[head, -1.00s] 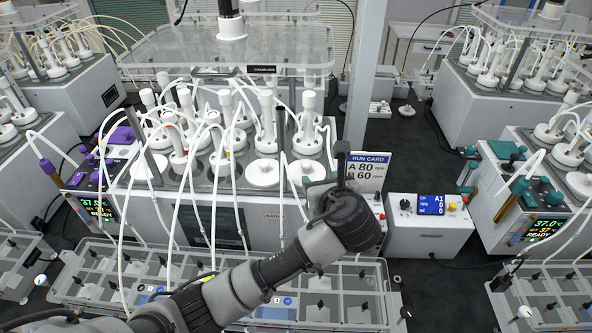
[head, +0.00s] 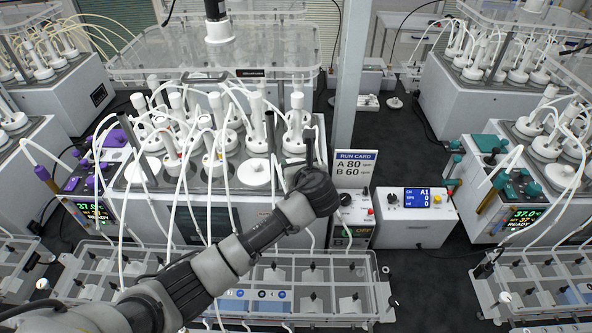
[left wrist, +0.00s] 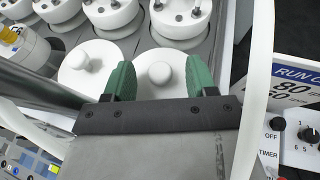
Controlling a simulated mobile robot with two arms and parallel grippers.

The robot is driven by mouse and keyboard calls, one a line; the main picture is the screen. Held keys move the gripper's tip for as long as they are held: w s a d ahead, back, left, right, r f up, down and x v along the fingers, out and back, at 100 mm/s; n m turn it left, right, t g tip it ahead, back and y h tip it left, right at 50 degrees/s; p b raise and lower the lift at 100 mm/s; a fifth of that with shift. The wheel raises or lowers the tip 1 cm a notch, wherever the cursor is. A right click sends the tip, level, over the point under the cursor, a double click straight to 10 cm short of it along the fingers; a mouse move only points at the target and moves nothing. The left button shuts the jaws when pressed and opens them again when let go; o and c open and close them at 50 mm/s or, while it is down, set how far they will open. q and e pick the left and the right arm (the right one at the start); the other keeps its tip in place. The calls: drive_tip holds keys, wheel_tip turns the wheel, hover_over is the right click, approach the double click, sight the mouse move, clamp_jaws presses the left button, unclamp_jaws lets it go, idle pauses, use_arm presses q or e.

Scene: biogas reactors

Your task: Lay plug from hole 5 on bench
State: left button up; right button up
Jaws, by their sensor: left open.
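In the left wrist view, a white disc-shaped plug with a round knob (left wrist: 158,75) sits in the reactor bath lid. My left gripper (left wrist: 160,80) is open above it, one green finger on each side of the knob; I cannot tell if they touch it. A second white plug (left wrist: 82,62) sits to its left. In the head view, my left gripper (head: 308,160) is over the front right corner of the reactor bath, and a white plug (head: 257,172) shows to its left. No hole numbers are legible. The dark bench top (head: 395,150) shows at the right. My right gripper is not in view.
Upright white reactor heads (head: 253,120) with tubes stand behind and left of the gripper. A run card (head: 356,167) and a control box (head: 415,215) stand to the right. A divided clear rack (head: 330,270) lies in front. Thin tubes hang over the bath front.

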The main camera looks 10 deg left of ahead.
use_arm(q)
drive_tip(key=shift+c, duration=0.5)
clamp_jaws()
